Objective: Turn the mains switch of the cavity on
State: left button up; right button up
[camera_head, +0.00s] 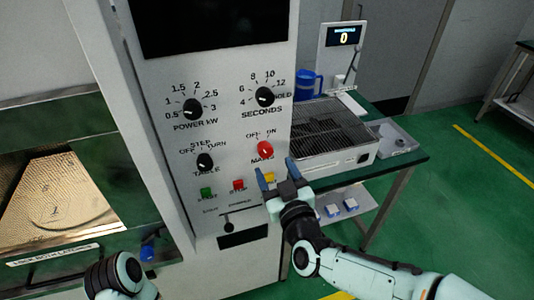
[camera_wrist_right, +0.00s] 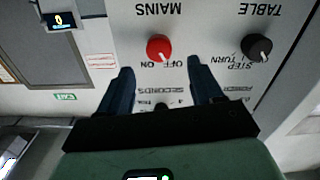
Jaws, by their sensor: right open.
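The red MAINS knob (camera_head: 265,149) is on the light grey control panel, below the OFF and ON labels. It also shows upside down in the right wrist view (camera_wrist_right: 160,47), where its pointer is too small to read surely. My right gripper (camera_head: 277,175) is open, with its two dark blue fingers apart just below the knob in the head view. In the right wrist view its fingers (camera_wrist_right: 160,72) straddle the line to the knob, with nothing between them and no contact visible.
The black TABLE knob (camera_head: 205,161) is left of MAINS; POWER (camera_head: 193,109) and SECONDS (camera_head: 265,97) knobs are above. Green (camera_head: 207,193) and red (camera_head: 238,185) buttons are below.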

aim_at(267, 153)
jog(key=x, duration=0.6)
jog(key=shift+w+p, duration=0.35)
jog(key=shift+w, duration=0.05)
pick_arm(q)
jog(key=shift+w+r, duration=0.15)
jog(key=shift+r, duration=0.3)
